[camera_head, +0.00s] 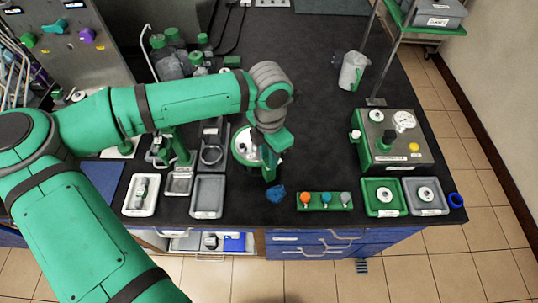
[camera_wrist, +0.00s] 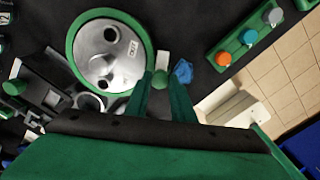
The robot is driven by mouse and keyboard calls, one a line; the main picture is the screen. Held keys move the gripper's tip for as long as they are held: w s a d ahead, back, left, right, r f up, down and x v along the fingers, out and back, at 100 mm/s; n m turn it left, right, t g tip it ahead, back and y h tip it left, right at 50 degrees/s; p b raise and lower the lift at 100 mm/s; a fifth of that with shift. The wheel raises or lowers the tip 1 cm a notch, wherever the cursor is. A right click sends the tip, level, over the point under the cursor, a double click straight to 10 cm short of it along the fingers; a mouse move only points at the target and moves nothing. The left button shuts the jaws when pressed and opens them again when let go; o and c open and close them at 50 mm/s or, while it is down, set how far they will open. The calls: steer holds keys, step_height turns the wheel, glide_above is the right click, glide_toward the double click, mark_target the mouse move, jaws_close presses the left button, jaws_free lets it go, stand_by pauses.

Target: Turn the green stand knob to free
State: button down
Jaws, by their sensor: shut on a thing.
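The green stand knob (camera_wrist: 160,80) shows in the wrist view between the tips of my two green fingers, at the lower right rim of a round steel vessel lid in a green ring (camera_wrist: 108,55). My gripper (camera_wrist: 164,88) is shut on this knob. In the head view my gripper (camera_head: 270,170) points down at the right side of the same green-rimmed vessel (camera_head: 243,146). There the arm and fingers hide the knob and part of the lid. The lid has dark ports and a small white label.
A crumpled blue item (camera_head: 276,193) lies just beside the gripper. A green block with orange, blue and grey knobs (camera_head: 325,201) is to its right, then green (camera_head: 370,209) and grey trays. A green-and-steel instrument box (camera_head: 392,140) stands behind them. Grey trays (camera_head: 207,209) lie at left.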

steer(key=shift+m, duration=0.8)
steer(key=c, duration=1.5)
jaws_free()
steer(key=shift+r, duration=0.15)
step_height(320, 180, up, 11)
steer(key=shift+f, duration=0.2)
